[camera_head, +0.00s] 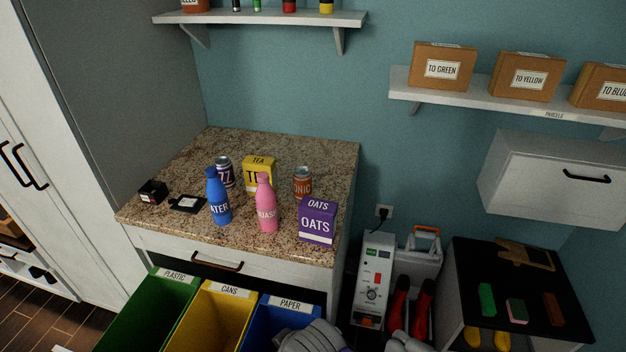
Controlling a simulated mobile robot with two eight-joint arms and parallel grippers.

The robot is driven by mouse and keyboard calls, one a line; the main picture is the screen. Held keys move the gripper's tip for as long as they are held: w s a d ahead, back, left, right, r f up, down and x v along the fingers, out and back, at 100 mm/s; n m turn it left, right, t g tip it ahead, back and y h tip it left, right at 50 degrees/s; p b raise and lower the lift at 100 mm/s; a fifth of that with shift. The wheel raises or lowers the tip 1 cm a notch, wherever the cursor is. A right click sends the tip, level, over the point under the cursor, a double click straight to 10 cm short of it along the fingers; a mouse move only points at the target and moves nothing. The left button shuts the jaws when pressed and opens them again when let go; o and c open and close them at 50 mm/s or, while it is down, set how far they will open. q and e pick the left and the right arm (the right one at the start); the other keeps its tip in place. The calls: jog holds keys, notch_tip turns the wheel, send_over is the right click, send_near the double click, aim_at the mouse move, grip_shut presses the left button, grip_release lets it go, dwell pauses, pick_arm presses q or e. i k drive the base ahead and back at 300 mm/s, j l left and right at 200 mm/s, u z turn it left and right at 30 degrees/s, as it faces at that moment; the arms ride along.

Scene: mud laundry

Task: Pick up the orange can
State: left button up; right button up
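The orange can (302,183), labelled TONIC, stands upright on the speckled granite counter (190,160), toward its right side. It is behind the purple OATS box (318,222) and to the right of the pink bottle (266,205). The box seems to overlap its lower edge slightly in the picture. Nothing is touching the can from above. Pale grey rounded parts of my arms show at the bottom edge, but no gripper fingers can be seen.
A blue bottle (218,198), a dark ZZ can (224,172), a yellow TEA box (258,174) and small black items (187,203) share the counter. Plastic, cans (222,318) and paper bins stand in front. A wall shelf (270,18) hangs above.

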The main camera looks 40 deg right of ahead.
aim_at(303, 176)
jog(key=l, duration=1.65)
jog(key=i, duration=0.05)
